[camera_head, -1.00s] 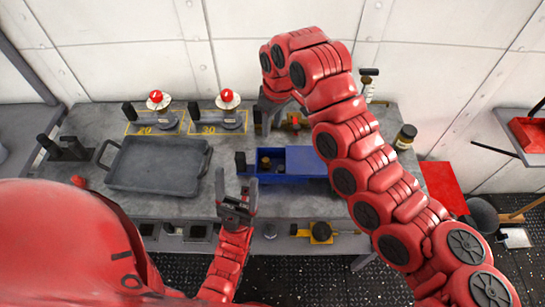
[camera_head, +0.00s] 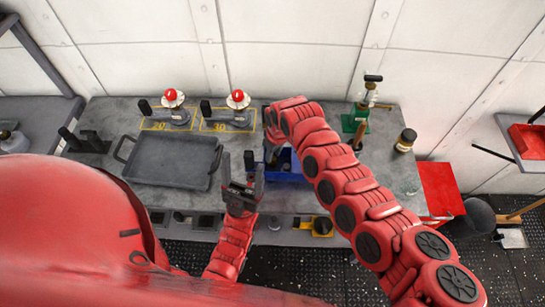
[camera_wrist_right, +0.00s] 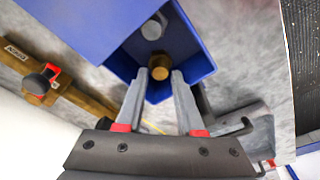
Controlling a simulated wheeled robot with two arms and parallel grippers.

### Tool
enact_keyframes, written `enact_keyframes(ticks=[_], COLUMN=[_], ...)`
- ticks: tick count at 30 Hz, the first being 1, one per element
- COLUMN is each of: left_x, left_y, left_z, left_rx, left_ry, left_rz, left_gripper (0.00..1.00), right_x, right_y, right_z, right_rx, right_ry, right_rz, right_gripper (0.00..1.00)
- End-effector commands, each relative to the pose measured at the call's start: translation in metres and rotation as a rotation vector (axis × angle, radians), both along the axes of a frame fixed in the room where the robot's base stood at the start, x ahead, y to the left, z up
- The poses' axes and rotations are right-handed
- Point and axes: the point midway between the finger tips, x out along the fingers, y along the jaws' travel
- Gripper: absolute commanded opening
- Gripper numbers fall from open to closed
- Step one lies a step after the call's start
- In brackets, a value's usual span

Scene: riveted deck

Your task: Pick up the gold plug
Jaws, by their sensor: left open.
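The gold plug (camera_wrist_right: 159,66) sits in a blue bin (camera_wrist_right: 212,62) in the right wrist view, beside a grey plug (camera_wrist_right: 153,28). My right gripper (camera_wrist_right: 159,76) is open, its fingertips one on each side of the gold plug in the picture. I cannot tell whether they touch it. In the head view my right arm hides most of the blue bin (camera_head: 284,172) and the plugs. My left gripper (camera_head: 241,172) is open and empty, near the bench's front edge, left of the bin.
A dark grey tray (camera_head: 168,178) lies on the bench at left. Two red-topped fixtures stand behind on marked squares, 20 (camera_head: 174,110) and 30 (camera_head: 238,112). A green-based tool (camera_head: 356,122) and a dark jar (camera_head: 405,140) stand at back right. A red panel (camera_head: 440,190) is at the right.

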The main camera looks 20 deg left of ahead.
Motion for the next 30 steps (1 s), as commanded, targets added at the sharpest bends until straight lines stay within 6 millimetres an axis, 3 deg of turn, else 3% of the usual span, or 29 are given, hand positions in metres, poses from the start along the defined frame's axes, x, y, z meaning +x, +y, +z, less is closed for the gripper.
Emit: enact_keyframes(ticks=[6,12,13,19,30], left_x=[0.000,0.000,0.000,0.000,0.000], left_y=[0.000,0.000,0.000,0.000,0.000], left_z=[0.003,0.002,0.002,0.002,0.002], left_rx=[0.000,0.000,0.000,0.000,0.000], left_ry=[0.001,0.001,0.001,0.001,0.001], left_rz=[0.000,0.000,0.000,0.000,0.000], left_gripper=[0.72,0.72,0.72,0.72,0.72], right_x=[0.002,0.002,0.002,0.002,0.002], right_y=[0.002,0.002,0.002,0.002,0.002], right_z=[-0.016,-0.016,-0.016,-0.016,-0.016], right_rx=[0.000,0.001,0.001,0.001,0.001], right_ry=[-0.001,-0.002,-0.002,-0.002,-0.002], right_rz=[0.000,-0.001,-0.001,-0.001,-0.001], right_gripper=[0.36,0.36,0.35,0.00,0.00])
